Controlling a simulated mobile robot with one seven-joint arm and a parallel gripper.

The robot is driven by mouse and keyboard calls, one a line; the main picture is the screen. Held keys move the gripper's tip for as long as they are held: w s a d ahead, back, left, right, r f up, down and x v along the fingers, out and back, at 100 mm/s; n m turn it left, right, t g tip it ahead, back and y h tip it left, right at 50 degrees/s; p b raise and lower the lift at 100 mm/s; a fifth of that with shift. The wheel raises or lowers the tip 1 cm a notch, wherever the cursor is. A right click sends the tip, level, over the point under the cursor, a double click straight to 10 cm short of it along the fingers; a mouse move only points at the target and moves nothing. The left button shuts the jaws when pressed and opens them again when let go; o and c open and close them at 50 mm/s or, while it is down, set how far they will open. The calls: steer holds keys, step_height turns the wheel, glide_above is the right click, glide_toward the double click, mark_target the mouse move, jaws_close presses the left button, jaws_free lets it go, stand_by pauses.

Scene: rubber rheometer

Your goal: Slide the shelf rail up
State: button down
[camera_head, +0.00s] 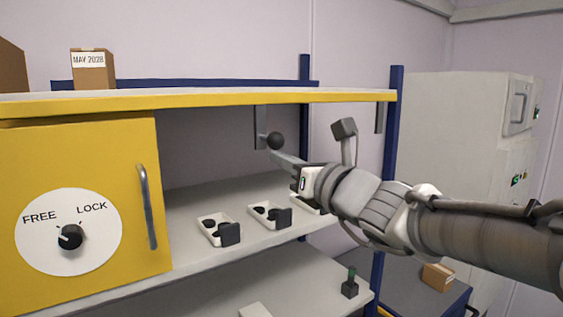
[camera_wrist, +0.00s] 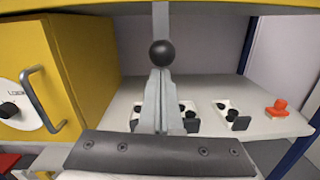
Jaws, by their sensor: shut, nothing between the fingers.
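A grey upright rail (camera_head: 260,122) hangs under the yellow-edged upper shelf (camera_head: 290,97). A black ball knob (camera_head: 275,141) sits at its lower end. In the wrist view the rail (camera_wrist: 160,18) and the knob (camera_wrist: 162,53) are straight ahead, near the top middle. My gripper (camera_head: 273,154) is shut and empty, its fingertips just below the knob. In the wrist view the shut fingers (camera_wrist: 160,75) point at the underside of the knob. I cannot tell whether they touch it.
A yellow cabinet (camera_head: 140,200) with a grey handle (camera_head: 147,205) and a FREE/LOCK dial (camera_head: 70,237) stands at left. White trays (camera_head: 212,230) with black parts and a red-orange item (camera_wrist: 277,108) rest on the lower shelf. A blue post (camera_head: 393,130) stands at right.

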step_height(320, 180, up, 5)
steer(key=shift+f+p, duration=0.1)
steer(key=shift+p, duration=0.65)
